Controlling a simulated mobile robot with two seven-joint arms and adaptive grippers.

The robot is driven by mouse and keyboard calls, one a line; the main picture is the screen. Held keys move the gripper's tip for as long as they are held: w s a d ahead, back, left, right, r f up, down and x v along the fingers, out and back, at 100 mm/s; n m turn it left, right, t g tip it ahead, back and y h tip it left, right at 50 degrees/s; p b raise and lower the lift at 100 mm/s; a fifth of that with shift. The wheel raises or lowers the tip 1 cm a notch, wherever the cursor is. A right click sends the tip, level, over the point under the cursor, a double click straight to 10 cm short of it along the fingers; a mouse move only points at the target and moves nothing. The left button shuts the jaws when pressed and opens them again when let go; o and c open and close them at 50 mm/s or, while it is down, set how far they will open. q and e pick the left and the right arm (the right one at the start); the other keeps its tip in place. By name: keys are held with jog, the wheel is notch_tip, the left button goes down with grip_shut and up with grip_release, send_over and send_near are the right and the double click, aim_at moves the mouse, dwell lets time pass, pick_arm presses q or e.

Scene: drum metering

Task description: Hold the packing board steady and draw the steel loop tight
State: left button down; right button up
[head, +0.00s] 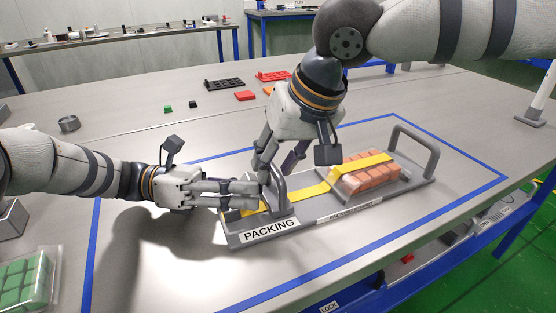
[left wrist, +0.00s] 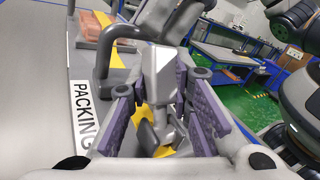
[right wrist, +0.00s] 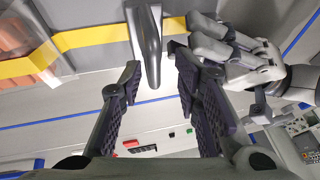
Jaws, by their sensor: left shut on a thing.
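The grey packing board (head: 300,220) lies on the table, with a PACKING label on its front edge and an arched handle near each end. A yellow strap (head: 310,191) runs along it over a pack of orange blocks (head: 370,176). My left gripper (head: 258,193) is at the strap's left end, shut on what looks like the steel loop (left wrist: 150,134), mostly hidden by the fingers. My right gripper (head: 277,168) points down over the near left handle (right wrist: 149,45). In the right wrist view its fingers are apart, with the handle between them and not visibly touching.
Blue tape outlines (head: 480,191) the work area around the board. A far handle (head: 420,145) rises at the board's right end. A clear pack of green blocks (head: 25,280) sits at front left.

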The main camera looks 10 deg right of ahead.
jog(key=shift+d, duration=0.15)
jog(key=d, duration=0.2)
jog(key=w+d, duration=0.1)
jog(key=d, duration=0.3)
jog(key=shift+w+d, duration=0.3)
jog(key=shift+d, duration=0.05)
jog(key=v, duration=1.2)
jog(key=w+d+f+n+t+h, duration=0.1)
jog(key=w+d+f+h, duration=0.1)
jog(key=d, duration=0.5)
jog(key=w+d+f+n+t+h, duration=0.1)
jog(key=d+h, duration=0.3)
jog(key=d, duration=0.4)
jog(key=w+d+f+n+t+h, duration=0.1)
jog(key=w+d+f+t+h, duration=0.1)
jog(key=d, duration=0.5)
jog(key=shift+w+d+f+t+h, duration=0.15)
jog(key=shift+w+f+h, duration=0.1)
jog(key=shift+w, duration=0.3)
jog(key=shift+w+d+f+t+h, duration=0.15)
jog(key=shift+w+f+h, duration=0.1)
jog(key=shift+w, duration=0.35)
